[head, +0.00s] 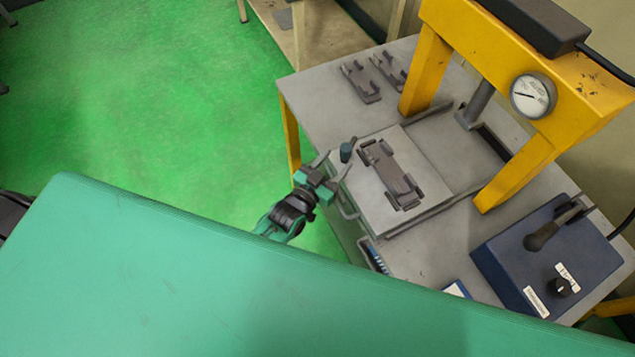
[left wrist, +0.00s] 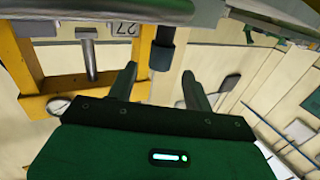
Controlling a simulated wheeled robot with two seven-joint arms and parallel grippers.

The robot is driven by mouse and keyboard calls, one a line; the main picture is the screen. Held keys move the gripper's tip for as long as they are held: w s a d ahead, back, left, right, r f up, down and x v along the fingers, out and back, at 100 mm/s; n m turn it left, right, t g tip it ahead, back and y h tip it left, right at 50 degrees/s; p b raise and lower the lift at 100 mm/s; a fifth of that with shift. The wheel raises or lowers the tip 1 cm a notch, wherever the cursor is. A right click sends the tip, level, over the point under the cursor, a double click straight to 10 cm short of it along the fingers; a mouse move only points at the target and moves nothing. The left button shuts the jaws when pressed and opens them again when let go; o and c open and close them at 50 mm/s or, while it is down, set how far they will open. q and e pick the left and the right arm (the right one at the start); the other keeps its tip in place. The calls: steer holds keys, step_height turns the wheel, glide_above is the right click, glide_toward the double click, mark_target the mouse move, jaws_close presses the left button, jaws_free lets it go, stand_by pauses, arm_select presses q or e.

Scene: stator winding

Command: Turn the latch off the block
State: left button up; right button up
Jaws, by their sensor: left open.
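A grey block (head: 395,174) with brackets lies on a light grey plate (head: 418,141) on the press table. A short dark blue-grey upright cylinder (head: 346,152), which looks like the latch's knob, stands near the plate's left edge. It also shows in the left wrist view (left wrist: 163,48). Whether the latch lies over the block is too small to tell. My left gripper (head: 334,165) is open beside the cylinder at the plate's edge. In the left wrist view its fingers (left wrist: 160,74) are apart, with the cylinder seen between and beyond them. My right gripper is not in view.
A yellow press frame (head: 428,68) with a gauge (head: 533,95) stands behind and right of the plate. Two loose grey parts (head: 361,82) lie at the table's back. A blue control box (head: 545,250) stands at the right. A large green surface (head: 190,280) covers the foreground.

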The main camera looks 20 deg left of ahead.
arm_select(q)
steer(key=b+v, duration=0.1)
steer(key=v, duration=0.6)
steer(key=shift+s+a+b, duration=0.15)
steer(key=shift+s+b, duration=0.2)
steer(key=shift+s, duration=0.05)
